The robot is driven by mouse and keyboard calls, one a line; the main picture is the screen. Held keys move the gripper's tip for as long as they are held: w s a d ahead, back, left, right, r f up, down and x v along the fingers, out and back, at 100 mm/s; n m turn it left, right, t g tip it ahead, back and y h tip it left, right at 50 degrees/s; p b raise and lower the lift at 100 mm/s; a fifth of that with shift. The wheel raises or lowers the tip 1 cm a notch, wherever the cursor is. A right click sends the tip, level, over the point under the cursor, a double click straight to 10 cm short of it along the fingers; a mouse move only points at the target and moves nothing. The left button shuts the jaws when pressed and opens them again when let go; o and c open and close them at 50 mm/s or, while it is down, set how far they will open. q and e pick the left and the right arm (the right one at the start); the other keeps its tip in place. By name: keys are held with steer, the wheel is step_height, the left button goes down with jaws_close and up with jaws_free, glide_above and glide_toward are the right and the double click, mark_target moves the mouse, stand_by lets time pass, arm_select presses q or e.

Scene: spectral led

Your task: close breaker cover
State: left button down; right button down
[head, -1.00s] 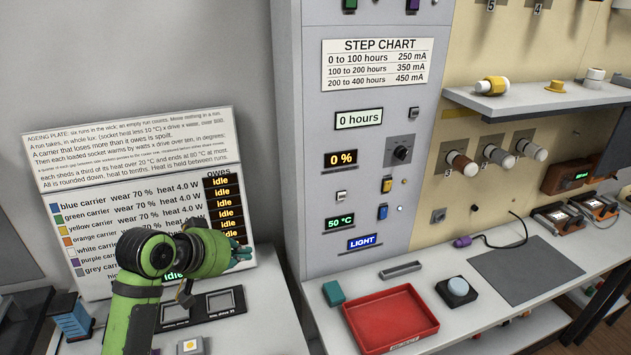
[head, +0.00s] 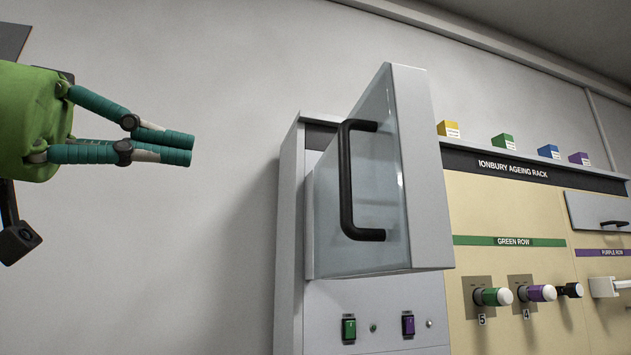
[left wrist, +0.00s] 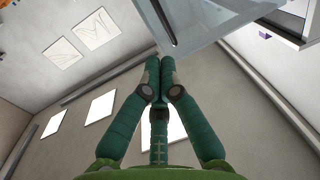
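The breaker cover (head: 385,130) is a clear pane with a pale frame and a black bar handle (head: 347,180). It juts out from the upper front of the grey cabinet, standing open. In the left wrist view the cover's clear pane (left wrist: 215,25) and dark handle (left wrist: 158,20) are at the top, beyond my fingertips. My left gripper (head: 191,149) is left of the cover in the head view, apart from the handle. Its green fingers are drawn together with nothing between them, also in the left wrist view (left wrist: 160,68). My right gripper is not in view.
Below the cover, the cabinet (head: 300,300) carries a green switch (head: 348,329) and a purple switch (head: 408,325). The beige ageing rack (head: 500,210) stands to the right, with several small coloured boxes on top. The space between my left gripper and the cover is clear.

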arm_select(q)
steer(key=p, duration=0.6)
glide_toward(348, 175)
steer(key=x, duration=0.6)
steer(key=shift+w+d, duration=0.15)
steer(key=shift+d, duration=0.1)
